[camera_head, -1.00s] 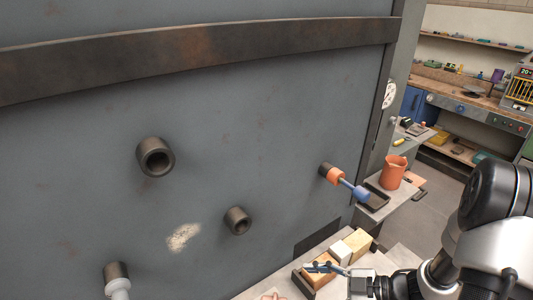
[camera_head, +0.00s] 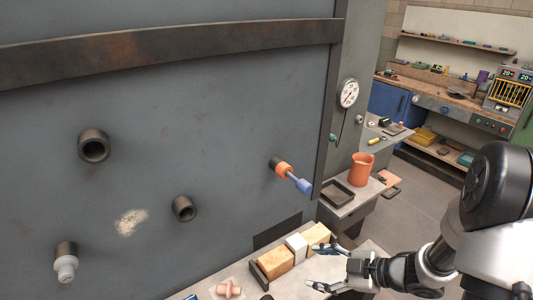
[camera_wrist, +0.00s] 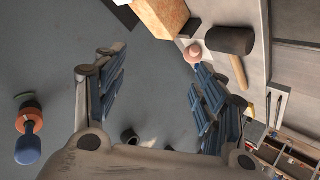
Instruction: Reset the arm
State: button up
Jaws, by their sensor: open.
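My gripper (camera_head: 317,267) is at the lower right of the head view, with its two fingers spread apart and nothing between them. It is in front of the row of blocks on the low bench and apart from the grey wall panel (camera_head: 190,110). In the wrist view my gripper (camera_wrist: 155,80) shows two blue-padded fingers wide apart, with bare grey panel between them. An orange and blue plug (camera_head: 292,175) sticks out of the panel; it also shows at the left of the wrist view (camera_wrist: 28,135).
Two open dark sockets (camera_head: 94,147) (camera_head: 184,208) and a white-plugged one (camera_head: 66,262) jut from the panel. Tan blocks (camera_head: 276,263), a white block (camera_head: 297,246) and a pink piece (camera_head: 229,289) lie below. A mallet (camera_wrist: 230,40) lies near the right finger. An orange jug (camera_head: 361,167) stands farther right.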

jog(key=w+d+r+m+t+h+b, duration=0.4)
jog(key=d+r+m+h, duration=0.4)
jog(key=d+r+h, duration=0.25)
jog(key=s+r+m+g+h+b, duration=0.25)
jog(key=s+m, duration=0.35)
jog(key=s, duration=0.5)
jog(key=s+a+f+m+g+y+b, duration=0.2)
jog(key=s+a+f+m+g+y, duration=0.1)
jog(key=s+a, duration=0.7)
jog(key=s, duration=0.4)
jog(key=shift+s, duration=0.2)
